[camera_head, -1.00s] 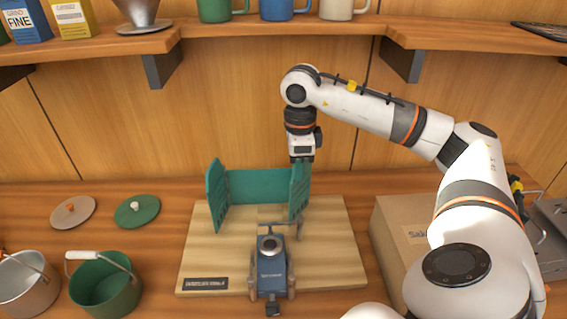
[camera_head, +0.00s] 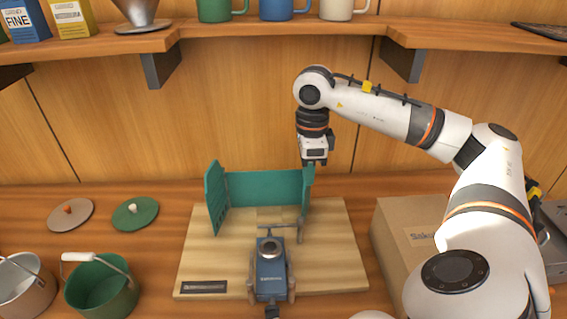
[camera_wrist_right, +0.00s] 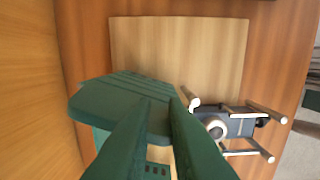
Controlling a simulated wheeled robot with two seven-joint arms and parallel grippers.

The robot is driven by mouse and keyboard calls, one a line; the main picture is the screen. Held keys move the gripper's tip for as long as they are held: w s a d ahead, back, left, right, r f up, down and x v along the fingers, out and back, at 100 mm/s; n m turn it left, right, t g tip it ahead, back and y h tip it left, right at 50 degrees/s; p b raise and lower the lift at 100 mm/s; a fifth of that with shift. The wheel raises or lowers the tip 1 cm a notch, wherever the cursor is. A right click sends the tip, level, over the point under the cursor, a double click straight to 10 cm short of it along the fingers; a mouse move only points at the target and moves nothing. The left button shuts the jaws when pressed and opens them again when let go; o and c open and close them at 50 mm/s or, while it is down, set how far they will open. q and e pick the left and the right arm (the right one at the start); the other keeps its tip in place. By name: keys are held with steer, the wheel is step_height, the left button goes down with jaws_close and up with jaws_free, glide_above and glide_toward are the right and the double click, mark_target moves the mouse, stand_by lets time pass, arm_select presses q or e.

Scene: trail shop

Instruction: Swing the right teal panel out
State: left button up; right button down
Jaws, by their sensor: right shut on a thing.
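The teal windscreen stands on a pale wooden board (camera_head: 338,250). Its back panel (camera_head: 265,187) faces me. Its left panel (camera_head: 216,197) angles forward. Its right panel (camera_head: 306,196) points forward and leans slightly outward to the right; the wrist view shows this panel (camera_wrist_right: 120,103) from above. My right gripper (camera_head: 311,163) is shut on the right panel's top edge, and its fingertips (camera_wrist_right: 164,98) reach the panel in the wrist view. A blue-grey burner (camera_head: 270,272) stands in front of the screen. My left gripper is not in view.
A cardboard box (camera_head: 391,230) stands right of the board, partly behind my arm. A green pot (camera_head: 102,288), a metal pot (camera_head: 24,284) and two lids (camera_head: 134,212) are at left. A shelf (camera_head: 285,26) with mugs runs above. The board's right strip is clear.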

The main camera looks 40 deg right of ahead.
steer(key=shift+s+d+b, duration=0.65)
steer(key=shift+s+d, duration=0.15)
steer(key=shift+s+d+b, duration=0.45)
steer(key=shift+d+b, duration=0.15)
steer(key=shift+d, duration=0.2)
steer(key=c, duration=1.1)
jaws_free()
